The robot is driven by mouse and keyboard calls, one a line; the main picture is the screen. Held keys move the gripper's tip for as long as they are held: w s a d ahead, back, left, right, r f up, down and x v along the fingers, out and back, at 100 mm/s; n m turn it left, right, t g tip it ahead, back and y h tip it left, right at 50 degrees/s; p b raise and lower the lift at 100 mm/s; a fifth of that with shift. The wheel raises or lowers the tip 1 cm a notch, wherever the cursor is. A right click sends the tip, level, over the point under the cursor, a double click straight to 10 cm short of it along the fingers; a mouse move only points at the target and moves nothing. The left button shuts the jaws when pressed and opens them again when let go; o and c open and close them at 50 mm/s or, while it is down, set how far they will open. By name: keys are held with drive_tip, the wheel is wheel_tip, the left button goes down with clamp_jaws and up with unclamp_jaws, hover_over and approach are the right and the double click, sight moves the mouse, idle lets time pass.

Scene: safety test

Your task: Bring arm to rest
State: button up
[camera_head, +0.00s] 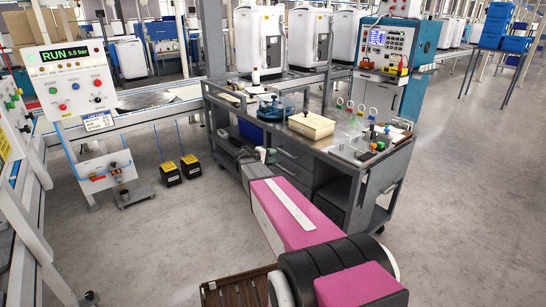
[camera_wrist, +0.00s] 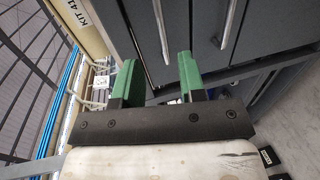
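My gripper (camera_wrist: 158,76) shows in the wrist view as two green fingers standing apart on a dark bar. Nothing is between them, and dark grey drawer fronts (camera_wrist: 200,25) with long metal handles lie beyond. In the head view my pink and black arm reaches forward to the front left side of the grey workbench (camera_head: 345,155). The end of my arm is small there, close to the bench side, and its fingers are hard to make out. I cannot tell whether it touches the bench.
A control panel (camera_head: 70,80) reading RUN is at left. Open floor (camera_head: 470,190) lies to the right.

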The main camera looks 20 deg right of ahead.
drive_tip(key=s+a+f+m+g+y, duration=0.1)
drive_tip(key=s+a+f+g+y, duration=0.15)
drive_tip(key=s, duration=0.65)
drive_tip(key=s+a+f+m+g+y, duration=0.15)
drive_tip(key=s+a+f+y, duration=0.25)
drive_tip(key=s, duration=0.4)
drive_tip(key=s+a+f+m+g+y, duration=0.1)
drive_tip(key=s+a+y, duration=0.7)
drive_tip(key=s+a, duration=0.4)
drive_tip(key=shift+s, duration=1.15)
drive_tip(key=shift+d+m, duration=0.15)
drive_tip(key=shift+m, duration=0.1)
